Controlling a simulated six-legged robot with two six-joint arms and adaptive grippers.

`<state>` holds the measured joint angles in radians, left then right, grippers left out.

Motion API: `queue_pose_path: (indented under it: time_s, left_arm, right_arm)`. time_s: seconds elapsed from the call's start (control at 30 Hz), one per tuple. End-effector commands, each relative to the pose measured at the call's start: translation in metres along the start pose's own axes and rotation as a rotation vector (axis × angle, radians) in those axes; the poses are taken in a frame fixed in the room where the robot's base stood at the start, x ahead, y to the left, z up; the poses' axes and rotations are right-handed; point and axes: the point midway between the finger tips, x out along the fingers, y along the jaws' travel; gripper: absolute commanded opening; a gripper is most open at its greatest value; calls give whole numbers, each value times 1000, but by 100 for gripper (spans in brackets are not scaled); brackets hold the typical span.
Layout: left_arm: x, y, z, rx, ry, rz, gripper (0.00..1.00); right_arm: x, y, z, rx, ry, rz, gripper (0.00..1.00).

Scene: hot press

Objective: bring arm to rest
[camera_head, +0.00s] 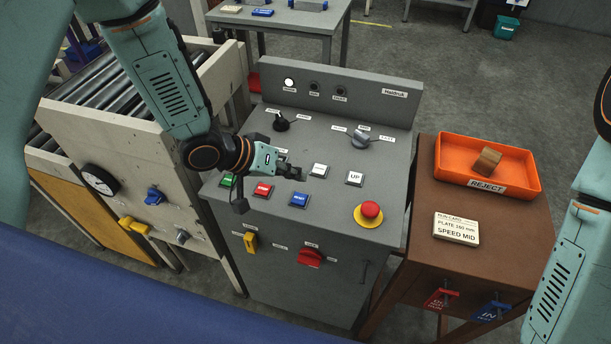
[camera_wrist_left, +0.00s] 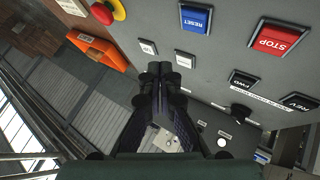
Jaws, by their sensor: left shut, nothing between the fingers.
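My left gripper (camera_head: 290,172) is shut and empty. It hovers over the grey control console (camera_head: 330,260), close to its push buttons. It also shows shut in the left wrist view (camera_wrist_left: 160,72), pointing across the panel. Around it are a white button (camera_head: 319,171), a white UP button (camera_head: 355,178), a blue button (camera_head: 299,199), a red button (camera_head: 263,190) and a green button (camera_head: 229,181). In the left wrist view the blue button (camera_wrist_left: 195,19) and the red STOP button (camera_wrist_left: 276,38) show large. My right arm is at the right edge; its gripper is out of view.
A red emergency button (camera_head: 370,210) stands up on the console. A brown table (camera_head: 480,255) at right holds an orange REJECT tray (camera_head: 525,186) with a brown block (camera_head: 486,160) and a card (camera_head: 456,229). A roller conveyor (camera_head: 100,80) stands at left.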

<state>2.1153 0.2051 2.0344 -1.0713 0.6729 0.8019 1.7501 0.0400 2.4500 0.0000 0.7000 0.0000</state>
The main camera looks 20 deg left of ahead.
Motion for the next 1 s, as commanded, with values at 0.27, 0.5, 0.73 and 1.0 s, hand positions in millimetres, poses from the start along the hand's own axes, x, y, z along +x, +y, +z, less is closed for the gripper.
queue_pose_path:
  time_s: [0.27, 0.5, 0.73, 1.0]
  left_arm:
    - [2, -2, 12, -13, -12, -15, 0]
    - [1, -28, 120, -102, -138, -188, 0]
    - [-37, -50, 235, -139, -331, -413, 0]
    - [-89, -66, 323, -125, -535, -601, 0]
  right_arm:
    - [0, 0, 0, 0, 0, 0, 0]
    - [0, 0, 0, 0, 0, 0, 0]
    - [0, 0, 0, 0, 0, 0, 0]
    - [9, 0, 0, 0, 0, 0, 0]
